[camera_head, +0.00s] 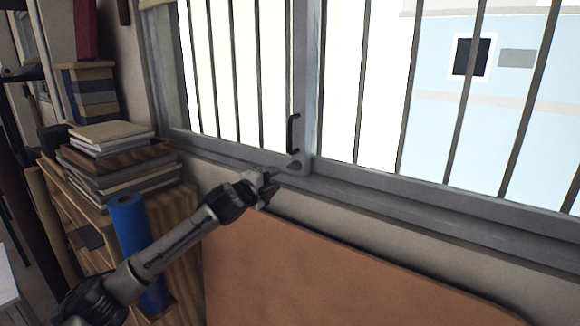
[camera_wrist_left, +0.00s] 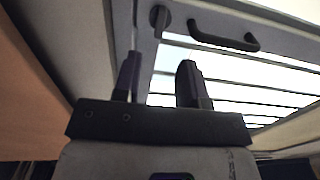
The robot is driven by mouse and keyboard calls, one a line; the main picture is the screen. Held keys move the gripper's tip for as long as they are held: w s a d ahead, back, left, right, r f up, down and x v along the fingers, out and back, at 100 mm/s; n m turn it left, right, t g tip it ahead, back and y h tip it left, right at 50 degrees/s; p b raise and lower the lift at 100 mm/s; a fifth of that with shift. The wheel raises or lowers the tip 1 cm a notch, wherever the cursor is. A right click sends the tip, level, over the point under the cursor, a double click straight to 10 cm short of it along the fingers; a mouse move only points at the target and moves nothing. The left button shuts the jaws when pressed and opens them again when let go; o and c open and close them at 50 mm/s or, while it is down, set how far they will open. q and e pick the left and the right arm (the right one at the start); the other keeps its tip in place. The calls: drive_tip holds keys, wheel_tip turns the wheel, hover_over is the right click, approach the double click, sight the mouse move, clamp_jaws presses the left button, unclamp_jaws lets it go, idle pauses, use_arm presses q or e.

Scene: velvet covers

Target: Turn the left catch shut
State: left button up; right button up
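The window (camera_head: 305,90) has a grey frame with a dark curved handle (camera_head: 292,133) on its middle upright. A small dark catch (camera_head: 294,165) sits at the foot of that upright, by the sill. In the left wrist view the catch (camera_wrist_left: 160,18) is a rounded dark piece beside the handle (camera_wrist_left: 222,34). My left gripper (camera_head: 272,175) is just left of and below the catch in the head view. In the wrist view its two fingers (camera_wrist_left: 158,75) stand apart with nothing between them, and the catch lies beyond their tips. My right gripper is not in view.
A brown-orange panel (camera_head: 330,270) stands below the sill. Stacked books (camera_head: 125,165) and a blue roll (camera_head: 128,225) are at the left beside my arm. Vertical bars (camera_head: 465,95) stand behind the glass.

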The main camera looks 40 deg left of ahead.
sight(292, 168)
use_arm(q)
drive_tip(key=w+p, duration=0.2)
drive_tip(key=w, duration=0.4)
drive_tip(key=shift+w+a+r, duration=0.1)
drive_tip(key=shift+w+r, duration=0.05)
drive_tip(key=shift+w, duration=0.1)
drive_tip(key=shift+w+p, duration=0.4)
drive_tip(key=shift+w, duration=0.7)
clamp_jaws()
